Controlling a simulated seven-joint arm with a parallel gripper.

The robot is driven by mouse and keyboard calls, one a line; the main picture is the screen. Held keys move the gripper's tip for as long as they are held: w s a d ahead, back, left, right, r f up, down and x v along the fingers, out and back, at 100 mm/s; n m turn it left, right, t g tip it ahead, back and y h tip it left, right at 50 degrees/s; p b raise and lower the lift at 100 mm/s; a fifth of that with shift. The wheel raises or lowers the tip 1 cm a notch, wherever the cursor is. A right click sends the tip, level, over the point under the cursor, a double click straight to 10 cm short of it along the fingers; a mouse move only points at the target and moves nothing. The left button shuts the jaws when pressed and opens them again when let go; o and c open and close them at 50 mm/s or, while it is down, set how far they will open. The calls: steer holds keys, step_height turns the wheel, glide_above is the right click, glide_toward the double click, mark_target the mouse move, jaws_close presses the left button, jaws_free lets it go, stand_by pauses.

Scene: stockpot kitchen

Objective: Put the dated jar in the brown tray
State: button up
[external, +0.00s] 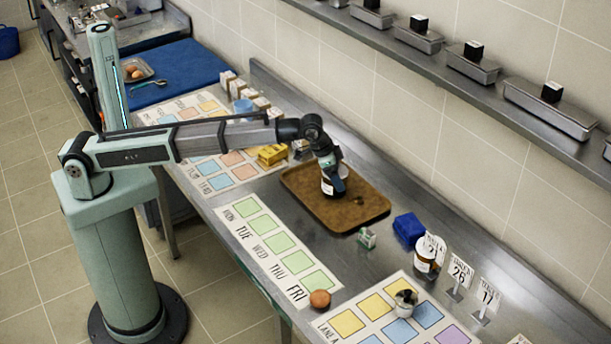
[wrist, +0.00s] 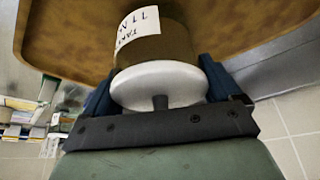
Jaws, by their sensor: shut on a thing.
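My gripper (external: 335,181) is shut on a jar (external: 327,187) over the brown tray (external: 368,212) in the external view. In the wrist view the jar (wrist: 160,48) is brownish with a white lid (wrist: 160,82) and a white label with dark lettering. The lettering is upside down there and I cannot read it surely. The two dark blue fingers grip the jar at its lid end. The brown tray (wrist: 62,40) fills the view behind it. I cannot tell whether the jar's base touches the tray.
Right of the tray are a small green-and-white box (external: 366,238), a blue block (external: 408,228) and another labelled jar (external: 428,256) by number signs (external: 460,272). A yellow box (external: 272,154) lies to the left. A wall shelf (external: 440,55) with metal pans runs behind.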

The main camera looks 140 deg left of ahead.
steer(key=o, duration=1.6)
steer(key=shift+f, duration=0.1)
steer(key=v, duration=1.2)
